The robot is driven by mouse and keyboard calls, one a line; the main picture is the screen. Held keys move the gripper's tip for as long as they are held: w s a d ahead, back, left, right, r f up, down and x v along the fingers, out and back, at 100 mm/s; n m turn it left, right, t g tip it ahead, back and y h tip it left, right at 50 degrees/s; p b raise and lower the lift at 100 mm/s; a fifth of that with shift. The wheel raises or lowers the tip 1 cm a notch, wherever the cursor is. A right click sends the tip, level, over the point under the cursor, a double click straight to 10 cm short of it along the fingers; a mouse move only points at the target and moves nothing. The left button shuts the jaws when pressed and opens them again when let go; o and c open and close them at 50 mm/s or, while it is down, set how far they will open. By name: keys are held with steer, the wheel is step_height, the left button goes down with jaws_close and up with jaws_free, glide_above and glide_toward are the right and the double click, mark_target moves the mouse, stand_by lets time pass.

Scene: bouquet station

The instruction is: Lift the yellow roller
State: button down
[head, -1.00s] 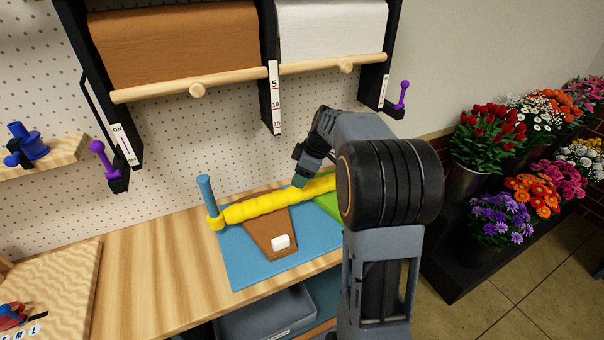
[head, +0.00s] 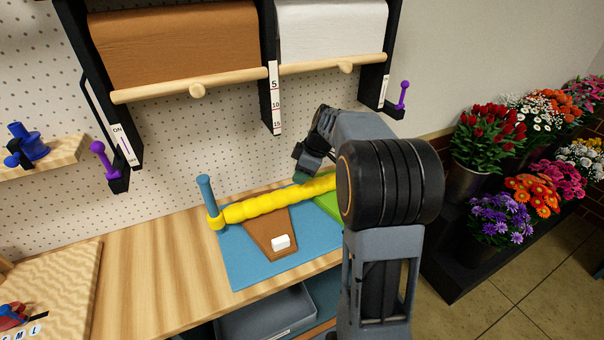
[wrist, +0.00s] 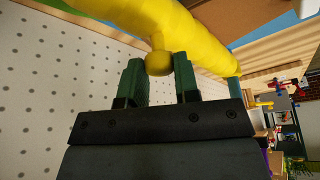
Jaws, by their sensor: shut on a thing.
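The yellow roller (head: 263,205) is a long bumpy bar across the back of the blue mat (head: 240,262). Its left end meets a blue upright post (head: 207,196); its right part is hidden behind my arm. In the wrist view the roller (wrist: 190,32) crosses the top, with a short yellow knob (wrist: 159,62) sticking out between the green fingers. My gripper (wrist: 160,78) is shut on this knob. In the head view my gripper (head: 301,177) is at the roller's middle, its fingertips mostly hidden.
Brown (head: 263,232) and green (head: 328,204) pieces lie under the roller, and a white block (head: 281,242) rests on the brown one. Brown (head: 175,42) and white (head: 330,28) paper rolls hang above on the pegboard. Flower buckets (head: 465,180) stand at the right.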

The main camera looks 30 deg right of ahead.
step_height(320, 180, up, 11)
steer(key=p, duration=0.4)
steer(key=shift+f, duration=0.2)
steer(key=shift+w, duration=0.1)
steer(key=c, duration=1)
jaws_free()
steer(key=shift+o, duration=0.8)
steer(key=shift+f, duration=0.1)
steer(key=v, duration=1.4)
steer(key=shift+a, duration=0.15)
